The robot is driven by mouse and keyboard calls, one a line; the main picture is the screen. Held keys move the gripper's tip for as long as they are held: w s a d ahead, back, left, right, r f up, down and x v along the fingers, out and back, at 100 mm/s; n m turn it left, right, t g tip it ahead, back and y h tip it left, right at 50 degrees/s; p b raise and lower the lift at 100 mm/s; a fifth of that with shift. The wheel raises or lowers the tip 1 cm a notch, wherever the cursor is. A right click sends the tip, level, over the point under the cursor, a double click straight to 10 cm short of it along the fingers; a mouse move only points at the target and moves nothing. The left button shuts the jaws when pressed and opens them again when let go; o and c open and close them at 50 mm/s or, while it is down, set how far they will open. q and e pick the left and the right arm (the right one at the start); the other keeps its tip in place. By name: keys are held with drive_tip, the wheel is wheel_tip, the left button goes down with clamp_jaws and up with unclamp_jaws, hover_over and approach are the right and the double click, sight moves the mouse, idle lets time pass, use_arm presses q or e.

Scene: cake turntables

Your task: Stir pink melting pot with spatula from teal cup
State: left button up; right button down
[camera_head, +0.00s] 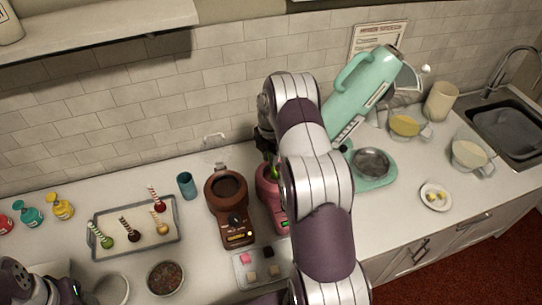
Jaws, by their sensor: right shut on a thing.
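The pink melting pot (270,199) stands on the counter right of the brown pot, partly hidden behind my right arm. My right gripper (266,148) is above the pink pot, mostly hidden by the arm. It is shut on a green spatula (272,168), whose visible part extends down to the pot's opening. Whether its tip is inside the contents cannot be told. The teal cup (186,184) stands upright behind the tray, with no spatula showing in it. Part of my left arm shows at the bottom left, but its gripper does not.
The brown melting pot (238,227) sits close beside the pink one. A tray (175,241) of cake pops, a bowl (165,278) and a small sweets tray (242,284) are at the front left. A teal stand mixer (358,100) stands close right of my arm.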

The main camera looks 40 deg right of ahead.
drive_tip(key=shift+f, duration=0.2)
drive_tip(key=shift+f+b, duration=0.45)
drive_tip(key=shift+b, duration=0.1)
